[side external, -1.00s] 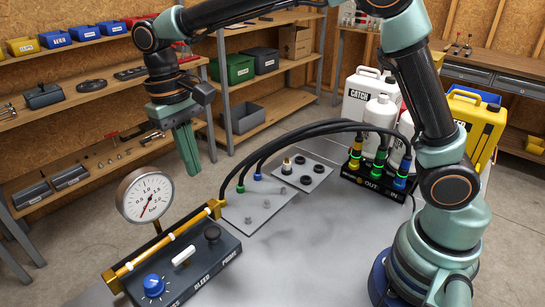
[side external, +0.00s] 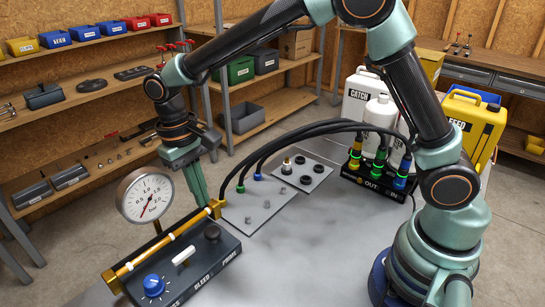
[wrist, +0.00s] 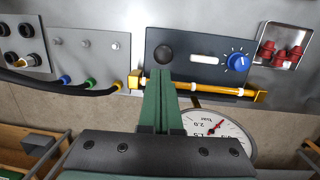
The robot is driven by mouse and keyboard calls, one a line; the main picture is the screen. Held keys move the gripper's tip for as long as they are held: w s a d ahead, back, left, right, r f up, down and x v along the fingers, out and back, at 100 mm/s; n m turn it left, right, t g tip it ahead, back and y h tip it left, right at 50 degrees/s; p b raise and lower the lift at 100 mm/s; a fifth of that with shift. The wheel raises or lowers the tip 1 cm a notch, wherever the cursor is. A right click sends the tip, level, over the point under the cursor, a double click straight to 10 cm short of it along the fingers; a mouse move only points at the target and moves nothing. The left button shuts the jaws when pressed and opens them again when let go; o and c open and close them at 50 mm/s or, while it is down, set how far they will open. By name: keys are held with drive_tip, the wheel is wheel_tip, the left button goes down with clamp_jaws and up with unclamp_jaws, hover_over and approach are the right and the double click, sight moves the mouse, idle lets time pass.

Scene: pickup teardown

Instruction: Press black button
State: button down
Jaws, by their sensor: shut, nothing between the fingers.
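The black button (side external: 212,232) is a round black knob on the dark control box (side external: 205,262), near the box's right end beside the white switch (side external: 182,257). In the wrist view the black button (wrist: 164,55) lies just past my fingertips. My gripper (side external: 204,200) is shut and empty, its green fingers pointing down behind the brass tube on the box's far edge. In the wrist view my gripper (wrist: 162,74) covers part of the box's edge and the brass tube. A gap between the tips and the button shows in the side view.
A pressure gauge (side external: 145,196) stands left of my fingers. The brass tube (side external: 170,244) runs along the box, with a blue dial (side external: 153,286) at its left end. Black hoses (side external: 300,132) arch to the right. A tray of red parts (wrist: 283,45) lies beyond the dial.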

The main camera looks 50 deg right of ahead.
sight(211, 229)
drive_tip(key=f, duration=0.4)
drive_tip(key=s+f, duration=0.1)
drive_tip(key=f, duration=0.1)
drive_tip(key=shift+f, duration=0.3)
drive_tip(key=shift+f, duration=1.15)
wheel_tip(211, 229, up, 14)
drive_tip(key=w, duration=0.2)
drive_tip(key=shift+w+r, duration=0.1)
idle(1.3)
